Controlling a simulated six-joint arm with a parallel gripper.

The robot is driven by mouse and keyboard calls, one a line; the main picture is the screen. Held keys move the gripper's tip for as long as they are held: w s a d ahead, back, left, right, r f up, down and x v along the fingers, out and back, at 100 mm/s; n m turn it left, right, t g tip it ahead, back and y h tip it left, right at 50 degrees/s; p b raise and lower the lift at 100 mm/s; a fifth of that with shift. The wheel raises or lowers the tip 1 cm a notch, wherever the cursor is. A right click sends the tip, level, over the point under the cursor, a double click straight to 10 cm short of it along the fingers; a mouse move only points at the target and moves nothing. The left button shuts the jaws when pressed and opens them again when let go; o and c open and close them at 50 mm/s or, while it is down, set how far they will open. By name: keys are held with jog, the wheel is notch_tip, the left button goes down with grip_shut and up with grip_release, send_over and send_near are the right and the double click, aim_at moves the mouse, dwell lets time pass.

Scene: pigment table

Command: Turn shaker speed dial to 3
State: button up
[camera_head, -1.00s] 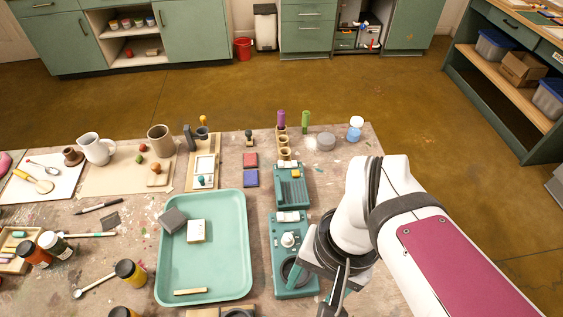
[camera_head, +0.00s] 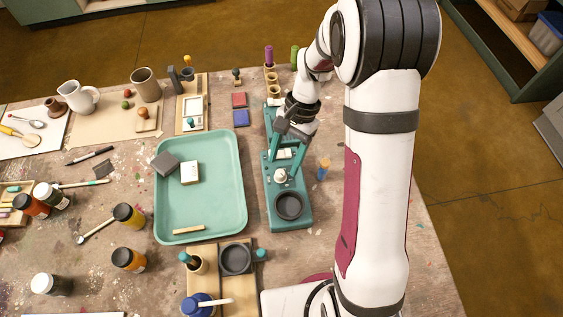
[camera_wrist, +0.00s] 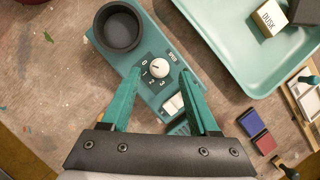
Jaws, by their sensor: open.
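The teal shaker (camera_head: 300,217) stands right of the tray in the head view, with a dark round cup holder (camera_head: 289,206) at its near end. Its white speed dial (camera_wrist: 159,68) lies in the upper middle of the wrist view, with printed numbers 0 to 3 around its lower left side. The dial also shows in the head view (camera_head: 281,175). Its pointer is too small to read surely. My gripper (camera_head: 285,160) is over the shaker, pointing down. Its teal fingers are open and empty, one on each side of the dial in the wrist view; contact cannot be told.
A white rocker switch (camera_wrist: 173,105) sits beside the dial, between my fingers in the wrist view. A mint tray (camera_head: 241,190) with blocks lies left of the shaker. A wooden holder (camera_head: 211,254) with a dark dish stands nearer.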

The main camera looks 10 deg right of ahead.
aim_at(280, 172)
jog(key=shift+x, duration=1.6)
grip_shut()
